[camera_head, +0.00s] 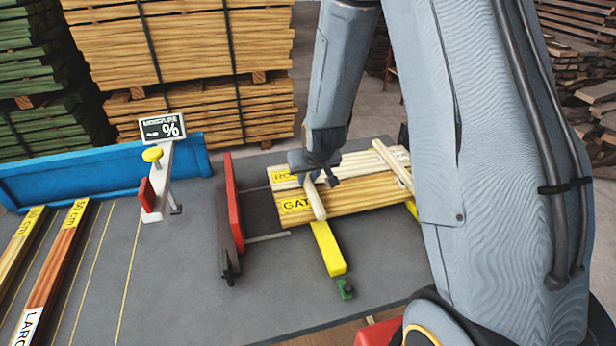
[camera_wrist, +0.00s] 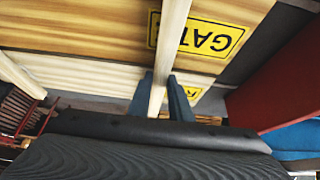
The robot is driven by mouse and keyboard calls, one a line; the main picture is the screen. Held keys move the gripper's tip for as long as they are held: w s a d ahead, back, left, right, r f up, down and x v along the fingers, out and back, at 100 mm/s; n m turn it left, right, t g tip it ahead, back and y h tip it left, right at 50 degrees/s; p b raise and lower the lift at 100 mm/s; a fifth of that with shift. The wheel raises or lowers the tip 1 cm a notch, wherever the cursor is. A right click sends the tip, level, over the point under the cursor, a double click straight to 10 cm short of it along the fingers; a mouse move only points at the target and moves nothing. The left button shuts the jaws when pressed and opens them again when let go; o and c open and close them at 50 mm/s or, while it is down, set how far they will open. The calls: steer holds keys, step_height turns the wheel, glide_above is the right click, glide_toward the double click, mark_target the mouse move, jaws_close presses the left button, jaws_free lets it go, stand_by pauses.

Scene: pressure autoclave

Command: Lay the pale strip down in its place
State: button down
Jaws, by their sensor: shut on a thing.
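My gripper (camera_head: 318,172) is shut on a pale strip (camera_head: 316,203). The fingers (camera_wrist: 158,92) hold it from both sides in the wrist view, where the strip (camera_wrist: 170,40) runs away between them. The strip crosses over the left part of two boards, beside their yellow labels. I cannot tell whether it touches them. The nearer board (camera_head: 365,199) has a label reading "GAT"; the farther, paler board (camera_head: 355,164) has a label partly hidden by my gripper. A second pale strip (camera_head: 391,163) lies across the boards' right part and also shows in the wrist view (camera_wrist: 20,75).
A red upright plate (camera_head: 233,205) stands left of the boards. A yellow bar (camera_head: 327,248) with a green end extends from under them. A moisture meter (camera_head: 162,130) stands farther left, near a blue rail (camera_head: 75,178). Grey table surface is bare between meter and red plate.

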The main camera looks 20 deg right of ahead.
steer(key=shift+f, duration=0.15)
steer(key=c, duration=1.6)
jaws_free()
steer(key=shift+r, duration=0.3)
steer(key=b+v, duration=0.2)
steer(key=v, duration=0.9)
steer(key=s+g, duration=0.1)
steer(key=s, duration=0.5)
steer(key=s+f+g, duration=0.1)
steer(key=s+g, duration=0.1)
steer(key=s, duration=0.3)
steer(key=s+g, duration=0.1)
steer(key=s, duration=0.5)
steer(key=shift+s+f+g, duration=0.25)
steer(key=shift+s+g, duration=0.05)
steer(key=shift+g, duration=0.1)
